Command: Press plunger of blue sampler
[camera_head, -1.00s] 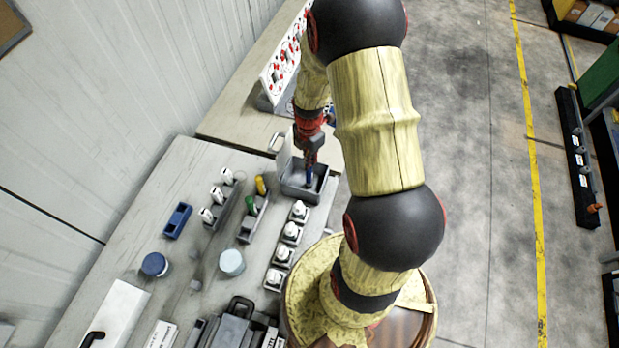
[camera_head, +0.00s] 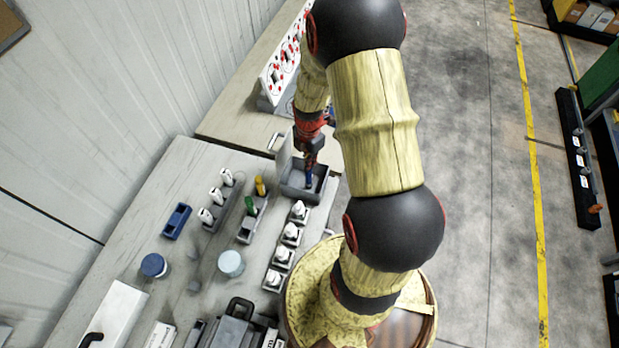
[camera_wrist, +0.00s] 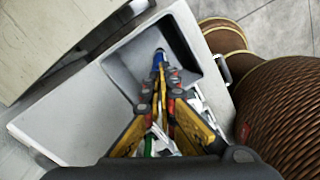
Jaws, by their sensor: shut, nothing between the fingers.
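The blue sampler (camera_head: 309,179) stands in the grey open box (camera_head: 290,191) at the far right corner of the table. Its blue tip also shows in the wrist view (camera_wrist: 159,56), just beyond my fingertips. My gripper (camera_head: 311,160) points down over the box, shut and empty, with its fingertips close above the sampler. In the wrist view my gripper (camera_wrist: 163,78) has its fingers together and hides most of the sampler. I cannot tell whether the fingertips touch the plunger.
A rack with a yellow sampler (camera_head: 260,186) and a green sampler (camera_head: 251,206) stands left of the box. Several white-capped bottles (camera_head: 291,231) line the table's right side.

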